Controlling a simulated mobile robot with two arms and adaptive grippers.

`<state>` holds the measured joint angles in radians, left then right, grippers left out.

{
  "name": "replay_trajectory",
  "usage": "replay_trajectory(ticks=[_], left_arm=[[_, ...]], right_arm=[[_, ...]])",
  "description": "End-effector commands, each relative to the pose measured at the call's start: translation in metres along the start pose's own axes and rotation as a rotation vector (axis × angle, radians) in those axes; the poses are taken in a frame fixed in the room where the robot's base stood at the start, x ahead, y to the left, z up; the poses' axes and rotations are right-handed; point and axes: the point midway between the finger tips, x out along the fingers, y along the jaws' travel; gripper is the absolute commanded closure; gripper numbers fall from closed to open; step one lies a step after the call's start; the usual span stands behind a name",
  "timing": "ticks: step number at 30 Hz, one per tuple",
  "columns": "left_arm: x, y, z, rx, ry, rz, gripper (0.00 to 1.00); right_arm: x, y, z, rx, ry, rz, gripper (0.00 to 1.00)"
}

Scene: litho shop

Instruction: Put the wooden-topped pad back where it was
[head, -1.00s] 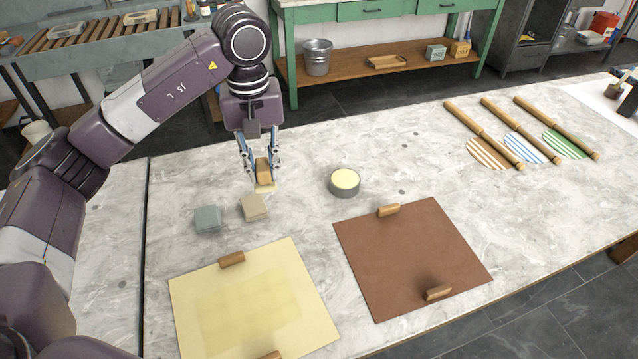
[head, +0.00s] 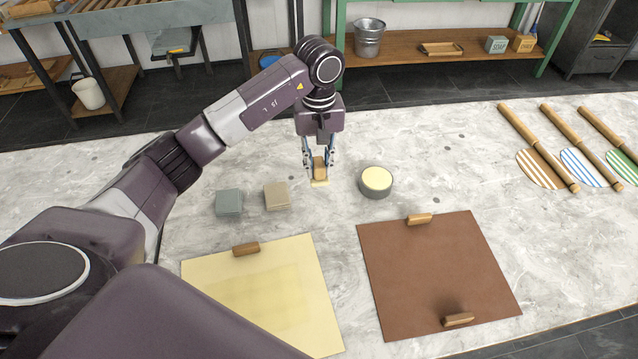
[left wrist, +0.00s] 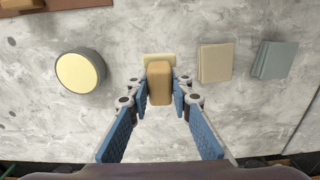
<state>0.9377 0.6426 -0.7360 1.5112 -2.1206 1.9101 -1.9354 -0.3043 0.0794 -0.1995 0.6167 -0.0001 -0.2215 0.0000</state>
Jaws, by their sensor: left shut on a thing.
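The wooden-topped pad (head: 320,171) has a tan wooden block on a thin pale yellow base. My left gripper (head: 319,165) points down and is shut on its block, between the beige pad and the round tin. In the left wrist view the block (left wrist: 160,83) sits between the blue-padded fingers (left wrist: 160,90), with the pale base edge showing beyond it. The base is at or just above the marble table (head: 440,180); I cannot tell if it touches. My right gripper is not in view.
A round tin (head: 376,183) with a pale yellow top stands right of the pad. A beige pad (head: 276,196) and a grey-blue pad (head: 229,202) lie left. Nearer are a yellow sheet (head: 215,285) and a brown sheet (head: 430,270) with wooden blocks. Striped pieces with wooden rods lie right.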

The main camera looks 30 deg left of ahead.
Motion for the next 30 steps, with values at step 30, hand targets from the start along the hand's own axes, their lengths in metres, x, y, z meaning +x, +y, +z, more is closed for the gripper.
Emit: replay_trajectory(ticks=[30], left_arm=[[0.077, 0.0, -0.001, 0.001, 0.002, 0.001, 0.78]], right_arm=[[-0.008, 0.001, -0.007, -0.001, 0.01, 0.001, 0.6]])
